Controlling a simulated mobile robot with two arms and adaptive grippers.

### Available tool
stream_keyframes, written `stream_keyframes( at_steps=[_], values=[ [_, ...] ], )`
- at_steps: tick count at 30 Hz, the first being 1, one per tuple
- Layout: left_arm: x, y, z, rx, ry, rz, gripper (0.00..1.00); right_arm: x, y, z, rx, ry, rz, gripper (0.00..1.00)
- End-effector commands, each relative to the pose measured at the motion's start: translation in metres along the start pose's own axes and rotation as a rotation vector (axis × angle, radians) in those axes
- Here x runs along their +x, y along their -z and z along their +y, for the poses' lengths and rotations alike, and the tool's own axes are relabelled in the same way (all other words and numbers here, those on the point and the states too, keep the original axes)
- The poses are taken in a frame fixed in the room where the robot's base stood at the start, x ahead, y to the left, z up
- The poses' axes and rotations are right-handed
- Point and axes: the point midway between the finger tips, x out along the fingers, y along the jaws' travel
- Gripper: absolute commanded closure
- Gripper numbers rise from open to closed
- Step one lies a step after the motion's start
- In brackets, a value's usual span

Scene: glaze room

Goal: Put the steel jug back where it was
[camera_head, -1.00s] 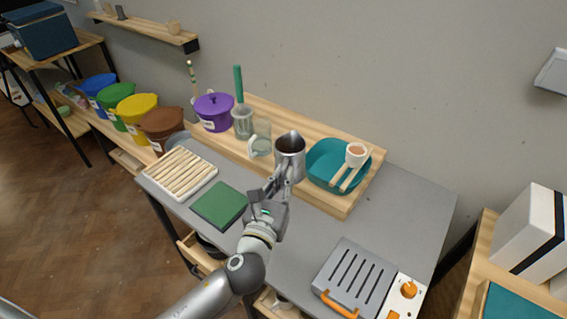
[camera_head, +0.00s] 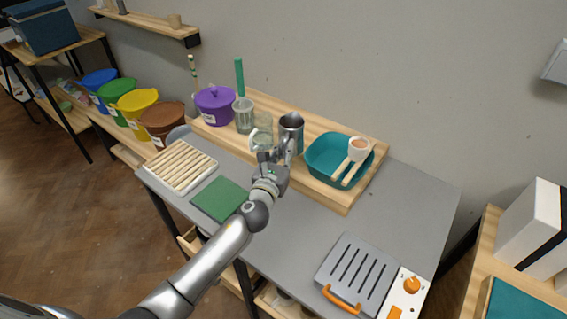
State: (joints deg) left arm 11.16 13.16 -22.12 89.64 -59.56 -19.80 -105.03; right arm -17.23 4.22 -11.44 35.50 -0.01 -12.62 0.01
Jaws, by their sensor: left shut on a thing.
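The steel jug (camera_head: 291,127) is upright at the wooden riser (camera_head: 330,195), between a clear glass jug (camera_head: 262,132) and a teal basin (camera_head: 325,151). My left gripper (camera_head: 287,150) is shut on the jug from the front, its fingers partly hiding the jug's lower part. I cannot tell whether the jug's base touches the riser. My right gripper is not in view.
On the riser stand a purple lidded pot (camera_head: 215,104) and a glass with a green-handled tool (camera_head: 243,115). A slatted rack (camera_head: 180,165), a green mat (camera_head: 219,198) and a grey grill (camera_head: 357,272) lie on the grey table.

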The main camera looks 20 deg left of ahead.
Motion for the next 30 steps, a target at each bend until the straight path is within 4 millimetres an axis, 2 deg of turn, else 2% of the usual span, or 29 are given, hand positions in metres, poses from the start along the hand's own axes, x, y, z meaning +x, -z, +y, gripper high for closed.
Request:
stream_keyframes(
  at_steps=[1, 8, 11, 16, 30],
  values=[
    [0.006, 0.008, 0.003, -0.001, -0.001, -0.003, 1.00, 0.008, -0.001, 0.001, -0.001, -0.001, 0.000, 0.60],
    [0.016, 0.021, 0.008, 0.000, 0.000, -0.005, 1.00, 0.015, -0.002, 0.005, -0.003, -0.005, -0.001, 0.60],
    [0.023, 0.034, 0.012, -0.003, -0.001, -0.002, 1.00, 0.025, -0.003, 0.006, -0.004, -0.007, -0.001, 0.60],
    [0.021, 0.055, 0.011, -0.003, 0.000, -0.003, 1.00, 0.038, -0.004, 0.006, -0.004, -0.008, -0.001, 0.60],
    [0.021, 0.061, 0.011, 0.000, 0.001, -0.003, 1.00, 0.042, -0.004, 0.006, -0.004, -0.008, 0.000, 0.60]
  ],
)
